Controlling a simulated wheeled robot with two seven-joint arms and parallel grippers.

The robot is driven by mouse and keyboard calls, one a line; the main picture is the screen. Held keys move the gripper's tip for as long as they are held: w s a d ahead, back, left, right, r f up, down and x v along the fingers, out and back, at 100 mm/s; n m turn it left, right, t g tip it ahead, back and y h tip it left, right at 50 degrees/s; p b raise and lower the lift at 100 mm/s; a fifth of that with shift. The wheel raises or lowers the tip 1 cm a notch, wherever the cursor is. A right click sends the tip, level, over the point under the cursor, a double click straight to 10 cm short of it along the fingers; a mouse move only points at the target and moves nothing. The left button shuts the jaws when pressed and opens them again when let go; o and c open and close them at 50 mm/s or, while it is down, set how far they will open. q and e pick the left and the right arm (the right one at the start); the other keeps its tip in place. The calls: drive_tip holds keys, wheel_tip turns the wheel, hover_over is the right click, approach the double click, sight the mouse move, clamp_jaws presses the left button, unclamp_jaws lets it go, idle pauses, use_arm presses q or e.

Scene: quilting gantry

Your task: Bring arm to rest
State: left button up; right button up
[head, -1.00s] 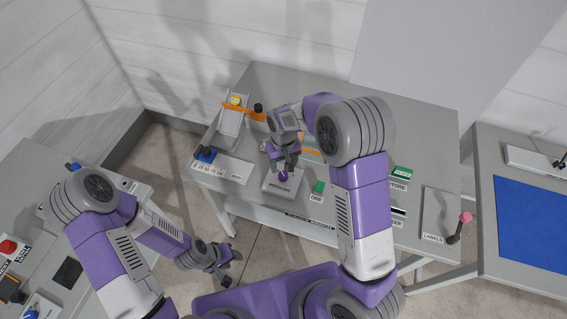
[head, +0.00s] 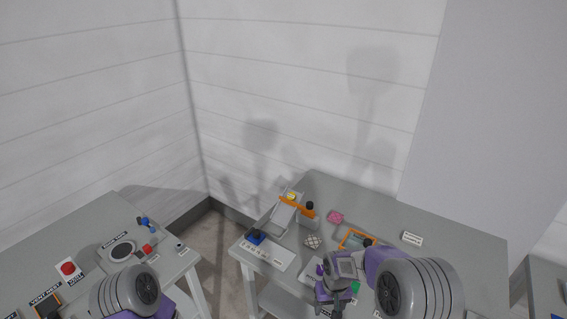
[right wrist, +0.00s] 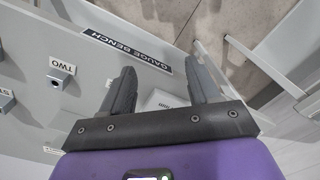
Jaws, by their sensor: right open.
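My right gripper (head: 328,302) is low in the head view, over the front part of the grey bench, with its arm coming in from the right. In the right wrist view its two dark fingers (right wrist: 162,92) stand wide apart with nothing between them. The bench front with its GAUGE BENCH label (right wrist: 127,50) lies beyond the fingers.
The bench holds a ramp with an orange bar (head: 297,206), a patterned pad (head: 313,241), a pink piece (head: 335,217) and an orange-edged tray (head: 346,240). A second table (head: 60,240) with a red button (head: 68,268) stands left, across a floor gap.

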wheel_tip(320, 180, down, 9)
drive_tip(key=s+y+b, duration=0.1)
drive_tip(key=s, duration=0.2)
use_arm(q)
drive_tip(key=f+b, duration=0.1)
drive_tip(key=w+f+b, duration=0.1)
drive_tip(key=f, duration=0.1)
drive_tip(key=f+b, duration=0.1)
drive_tip(key=shift+w+f, duration=0.2)
drive_tip(key=shift+w, duration=0.05)
use_arm(e)
drive_tip(key=s+a+f+m+y, duration=0.2)
drive_tip(key=s+f, duration=0.8)
drive_tip(key=s, duration=0.5)
drive_tip(key=shift+s+a+f+m+t+y, duration=0.2)
drive_tip(key=shift+s+a+m+t+y, duration=0.15)
drive_tip(key=shift+a+m, duration=0.5)
